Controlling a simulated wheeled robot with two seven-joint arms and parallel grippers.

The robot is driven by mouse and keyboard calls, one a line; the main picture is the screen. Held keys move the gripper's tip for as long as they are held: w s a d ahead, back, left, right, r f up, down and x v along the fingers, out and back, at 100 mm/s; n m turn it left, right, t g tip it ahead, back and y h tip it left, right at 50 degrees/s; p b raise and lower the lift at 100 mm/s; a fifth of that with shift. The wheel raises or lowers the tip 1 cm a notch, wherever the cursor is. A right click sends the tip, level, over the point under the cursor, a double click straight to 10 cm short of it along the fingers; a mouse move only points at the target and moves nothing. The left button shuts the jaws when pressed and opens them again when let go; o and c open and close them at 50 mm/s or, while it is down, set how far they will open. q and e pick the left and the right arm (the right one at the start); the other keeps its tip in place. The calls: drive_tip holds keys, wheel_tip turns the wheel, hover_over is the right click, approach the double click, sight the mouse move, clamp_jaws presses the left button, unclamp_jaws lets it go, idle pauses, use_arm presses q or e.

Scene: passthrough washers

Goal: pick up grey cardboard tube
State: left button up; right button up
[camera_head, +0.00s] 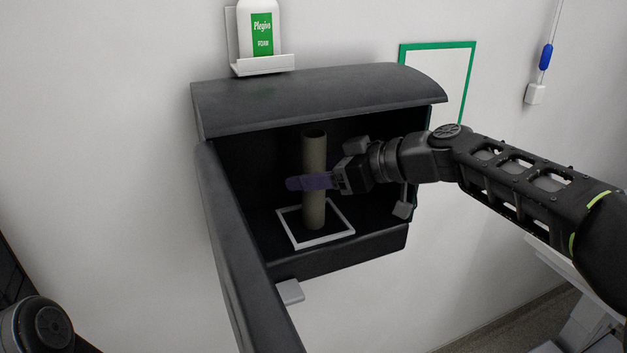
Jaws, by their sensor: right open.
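The grey cardboard tube (314,155) stands upright inside a dark open cabinet, within a white square outline on its floor. My right gripper (308,183) reaches in from the right, and its purple fingers are at the tube, around mid-height. The gripper is open; I cannot tell whether a finger touches the tube. My left gripper is not in view; only a dark rounded part of mine shows at the lower left.
The dark cabinet (300,103) is on the white wall, with its roof above the tube and its door (235,245) swung open at the left. The white square frame (345,234) surrounds the tube's base. A bottle (262,25) stands on a bracket above the cabinet.

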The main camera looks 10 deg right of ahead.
drive_tip(key=c, duration=1.4)
drive_tip(key=shift+r, duration=0.15)
